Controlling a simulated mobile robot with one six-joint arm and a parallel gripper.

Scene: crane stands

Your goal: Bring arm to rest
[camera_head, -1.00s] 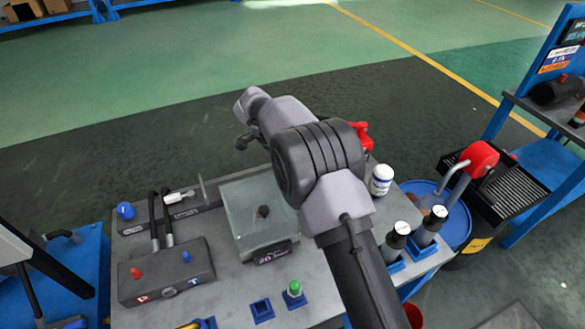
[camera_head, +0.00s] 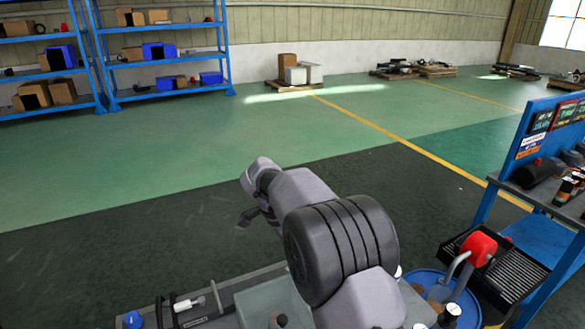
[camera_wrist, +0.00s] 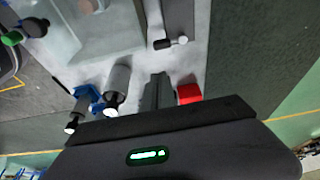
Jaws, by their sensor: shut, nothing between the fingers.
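My gripper (camera_head: 248,217) is at the end of my folded arm, above the far edge of the grey workbench (camera_head: 230,292). In the wrist view its closed fingers (camera_wrist: 157,92) point at the bench and hold nothing. A red part (camera_wrist: 190,93) shows right beside the fingertips; I cannot tell whether it is touching them. A pale clear-looking slab (camera_head: 272,298) lies on the bench, partly hidden by my arm.
A blue drum (camera_head: 425,282) with a red-headed tool (camera_head: 478,248) and a black ribbed tray (camera_head: 515,272) stand right of the bench. A blue rack (camera_head: 545,230) is at the far right. Shelves (camera_head: 160,90) line the back left.

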